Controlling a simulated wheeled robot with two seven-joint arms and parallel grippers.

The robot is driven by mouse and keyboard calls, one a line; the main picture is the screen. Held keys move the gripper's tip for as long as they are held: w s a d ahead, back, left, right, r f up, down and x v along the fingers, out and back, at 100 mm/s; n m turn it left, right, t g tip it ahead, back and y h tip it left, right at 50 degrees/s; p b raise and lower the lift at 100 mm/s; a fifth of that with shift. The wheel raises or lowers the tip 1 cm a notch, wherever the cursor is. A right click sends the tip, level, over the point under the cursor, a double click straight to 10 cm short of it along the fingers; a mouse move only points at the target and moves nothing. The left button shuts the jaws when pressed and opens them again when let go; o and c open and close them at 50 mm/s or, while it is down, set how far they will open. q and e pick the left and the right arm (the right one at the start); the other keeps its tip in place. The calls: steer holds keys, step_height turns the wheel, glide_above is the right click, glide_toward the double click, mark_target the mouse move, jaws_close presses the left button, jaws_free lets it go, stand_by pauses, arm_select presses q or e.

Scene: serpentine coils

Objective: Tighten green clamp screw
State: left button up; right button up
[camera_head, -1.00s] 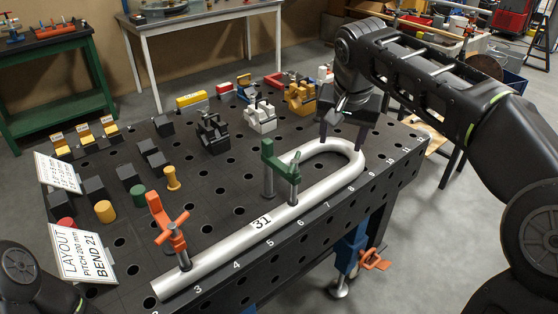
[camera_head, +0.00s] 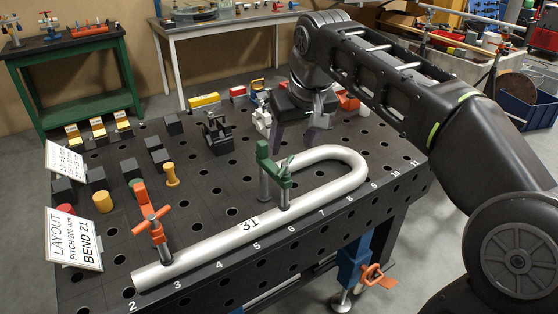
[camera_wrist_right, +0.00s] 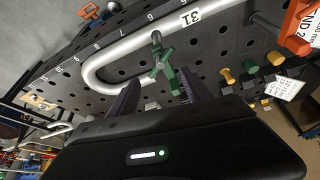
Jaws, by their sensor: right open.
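The green clamp (camera_head: 270,172) stands on the black table with its arm over the silver bent tube (camera_head: 345,165), which is marked 31. Its screw (camera_head: 284,185) with a green cross handle is on the side nearer the front edge, above the tube. The clamp also shows in the right wrist view (camera_wrist_right: 160,62), between and beyond the fingers. My right gripper (camera_head: 295,138) is open and empty, above the table behind the clamp and apart from it. My left gripper is not seen.
An orange clamp (camera_head: 152,222) holds the tube's left end. Black, yellow and red blocks and a yellow peg (camera_head: 171,175) stand at left, near a white layout sign (camera_head: 74,240). A dark vise-like fixture (camera_head: 217,135) stands farther back. The front right tabletop is clear.

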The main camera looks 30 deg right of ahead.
mark_target(286, 164)
steer(key=shift+f, duration=0.1)
steer(key=x, duration=0.7)
steer(key=shift+w+d+f, duration=0.1)
steer(key=shift+w+f, duration=0.05)
steer(key=shift+f, duration=0.15)
steer(key=shift+c, duration=0.6)
jaws_close()
